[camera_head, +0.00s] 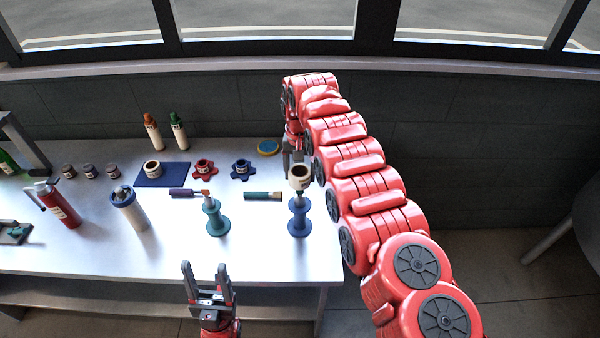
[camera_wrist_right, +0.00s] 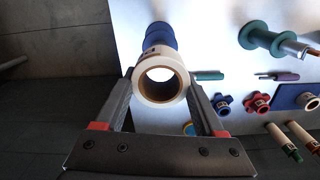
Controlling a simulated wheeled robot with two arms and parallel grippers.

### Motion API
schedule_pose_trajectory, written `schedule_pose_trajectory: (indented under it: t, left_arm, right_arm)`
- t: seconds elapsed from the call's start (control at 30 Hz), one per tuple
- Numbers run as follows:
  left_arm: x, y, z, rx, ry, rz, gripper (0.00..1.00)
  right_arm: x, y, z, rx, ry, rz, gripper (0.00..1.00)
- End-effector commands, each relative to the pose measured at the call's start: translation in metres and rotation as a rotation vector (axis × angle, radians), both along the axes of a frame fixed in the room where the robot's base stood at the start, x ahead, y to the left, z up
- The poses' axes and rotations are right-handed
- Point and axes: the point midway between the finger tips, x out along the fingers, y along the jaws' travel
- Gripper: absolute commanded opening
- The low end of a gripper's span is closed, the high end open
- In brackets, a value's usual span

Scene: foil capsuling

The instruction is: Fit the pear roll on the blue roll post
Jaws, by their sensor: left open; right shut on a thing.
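My right gripper (camera_wrist_right: 160,85) is shut on a cream roll with a brown core, taken as the pear roll (camera_head: 300,178); its label is too small to read. The roll also shows between the fingers in the right wrist view (camera_wrist_right: 141,91). In the head view it is over the blue roll post (camera_head: 299,222), with the grey tip of the post just below it. In the right wrist view the blue post (camera_wrist_right: 160,36) shows beyond the roll's upper edge. I cannot tell whether the tip enters the bore. My left gripper (camera_head: 206,270) is open and empty at the table's front edge.
A teal post (camera_head: 216,219) stands left of the blue post, with a teal-handled tool (camera_head: 262,196) lying behind. Another roll (camera_head: 152,168) sits on a blue mat (camera_head: 178,180), with red (camera_head: 204,168) and blue (camera_head: 242,169) knobs beside it. The table's right edge is close to the blue post.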

Motion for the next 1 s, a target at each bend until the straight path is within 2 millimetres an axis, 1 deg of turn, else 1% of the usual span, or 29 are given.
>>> schedule_pose_trajectory:
  t: [0.37,1.0]
  left_arm:
    - [0.0,0.0,-0.001,0.0,0.0,0.0,0.6]
    - [0.0,0.0,-0.012,0.0,0.0,0.0,0.6]
  right_arm:
    - [0.0,0.0,-0.002,0.0,0.001,0.0,0.15]
    - [-0.001,0.0,-0.019,-0.001,0.002,0.0,0.15]
